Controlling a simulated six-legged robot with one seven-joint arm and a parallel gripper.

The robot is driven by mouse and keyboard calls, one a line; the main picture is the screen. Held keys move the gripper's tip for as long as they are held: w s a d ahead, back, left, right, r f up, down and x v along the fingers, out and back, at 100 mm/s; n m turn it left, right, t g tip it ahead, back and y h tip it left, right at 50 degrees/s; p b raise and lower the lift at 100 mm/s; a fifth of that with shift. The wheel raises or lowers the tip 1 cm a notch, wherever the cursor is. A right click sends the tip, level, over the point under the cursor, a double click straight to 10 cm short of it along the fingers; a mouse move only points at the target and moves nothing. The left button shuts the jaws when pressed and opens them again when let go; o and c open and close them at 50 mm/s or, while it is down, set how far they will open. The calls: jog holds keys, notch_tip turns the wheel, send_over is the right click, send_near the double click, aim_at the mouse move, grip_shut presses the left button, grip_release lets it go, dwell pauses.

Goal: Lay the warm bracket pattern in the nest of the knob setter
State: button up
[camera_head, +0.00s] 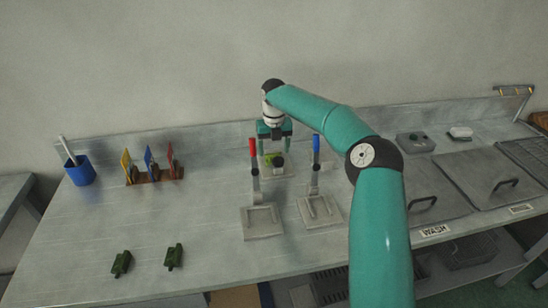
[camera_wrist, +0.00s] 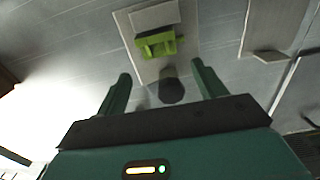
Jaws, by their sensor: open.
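A bright green bracket pattern (camera_head: 269,158) lies on a pale plate (camera_head: 286,170) at the back middle of the bench. In the wrist view the bright green bracket (camera_wrist: 158,43) rests on that plate, touching a raised grey block (camera_wrist: 154,15). A dark round knob-like part (camera_wrist: 172,90) stands beside it, nearer my gripper. My gripper (camera_head: 274,137) points down above this plate. In the wrist view its two fingers (camera_wrist: 162,84) are wide apart with nothing gripped between them. Two dark green brackets (camera_head: 121,263) (camera_head: 174,256) lie on the bench at front left.
Two lever devices, one with a red handle (camera_head: 254,148) and one with a blue handle (camera_head: 316,143), stand in front of my gripper. A coloured card rack (camera_head: 155,174) and blue cup (camera_head: 82,172) are at left. Lidded WASH tanks (camera_head: 434,186) are at right. The left-middle bench is clear.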

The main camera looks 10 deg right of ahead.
jog(key=s+a+r+m+t+h, duration=0.1)
jog(key=s+a+r+m, duration=0.15)
jog(key=r, duration=0.45)
jog(key=s+a+r+m, duration=0.2)
jog(key=s+a+r, duration=0.1)
jog(key=r, duration=0.4)
jog(key=s+a+r+m+t+h, duration=0.1)
jog(key=s+r+m, duration=0.25)
jog(key=s, duration=0.25)
jog(key=s+a+r+m+h, duration=0.1)
jog(key=s+r+m, duration=0.1)
jog(key=s+m, duration=0.3)
jog(key=s+d+f+m+t+y, duration=0.1)
jog(key=s+d+m, duration=0.1)
jog(key=s+m, duration=0.5)
jog(key=s+d+f+m+t+y, duration=0.1)
jog(key=s+d+m, duration=0.2)
jog(key=s+m, duration=0.5)
jog(key=s+d+f+m+t+y, duration=0.1)
jog(key=s+d+m, duration=0.1)
jog(key=s+m, duration=0.6)
jog(key=s, duration=0.4)
jog(key=shift+s+d+f+t, duration=0.25)
jog(key=shift+s+f+t, duration=0.05)
jog(key=shift+s, duration=0.05)
